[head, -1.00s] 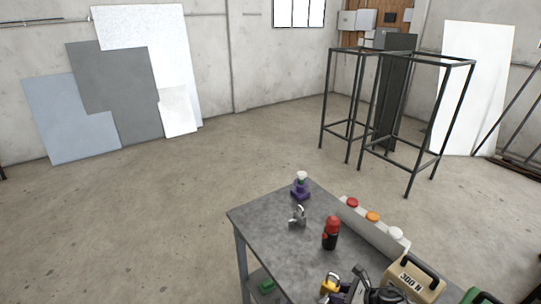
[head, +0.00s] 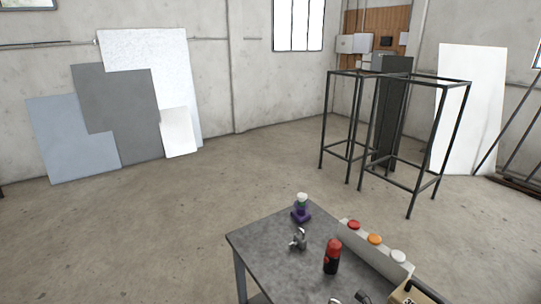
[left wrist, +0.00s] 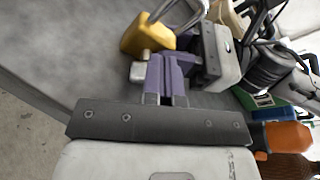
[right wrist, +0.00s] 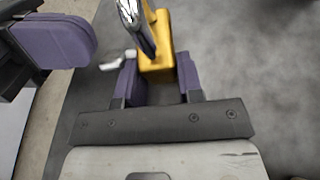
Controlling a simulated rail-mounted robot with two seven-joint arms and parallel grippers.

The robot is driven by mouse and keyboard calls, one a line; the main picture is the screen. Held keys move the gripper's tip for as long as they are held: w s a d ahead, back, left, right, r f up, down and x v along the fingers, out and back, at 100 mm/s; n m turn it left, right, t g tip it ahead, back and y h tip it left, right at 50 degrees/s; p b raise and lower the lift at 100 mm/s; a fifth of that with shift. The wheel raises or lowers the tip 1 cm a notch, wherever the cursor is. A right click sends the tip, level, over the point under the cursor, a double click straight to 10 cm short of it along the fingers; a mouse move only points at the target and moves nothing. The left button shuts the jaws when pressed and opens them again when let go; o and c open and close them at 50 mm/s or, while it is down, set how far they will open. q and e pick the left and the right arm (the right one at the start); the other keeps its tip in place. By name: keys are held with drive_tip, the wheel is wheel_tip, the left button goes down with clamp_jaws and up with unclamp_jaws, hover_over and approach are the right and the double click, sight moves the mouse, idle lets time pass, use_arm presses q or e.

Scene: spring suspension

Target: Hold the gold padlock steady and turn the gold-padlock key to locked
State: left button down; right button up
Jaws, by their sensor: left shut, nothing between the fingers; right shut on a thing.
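The gold padlock shows in the left wrist view (left wrist: 148,36) and the right wrist view (right wrist: 155,58), with its silver shackle up. My right gripper (right wrist: 156,80) is shut on its body, one purple finger on each side; that gripper also shows in the left wrist view. A small pale silver piece, seemingly the key (right wrist: 118,60), sticks out beside the padlock; it shows in the left wrist view (left wrist: 139,72) too. My left gripper (left wrist: 166,75) is shut and empty, close beside this piece; contact cannot be told. Both grippers are largely below the head view.
On the grey table (head: 270,235) stand a silver padlock (head: 299,240), a purple-based item (head: 301,209), a red-and-black can (head: 332,257) and a box with red, orange and white buttons (head: 375,250). An orange-handled item (left wrist: 283,137) lies near my left gripper.

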use_arm(q)
drive_tip(key=shift+f, duration=0.45)
idle(0.5)
drive_tip(key=shift+w+a+f, duration=0.15)
drive_tip(key=shift+w+a, duration=0.05)
drive_tip(key=shift+a, duration=0.15)
drive_tip(key=shift+w+a+f, duration=0.1)
drive_tip(key=shift+a, duration=0.15)
drive_tip(key=shift+w+a+f, duration=0.2)
drive_tip(key=shift+f, duration=0.15)
idle(0.5)
drive_tip(key=shift+a+r, duration=0.1)
idle(0.3)
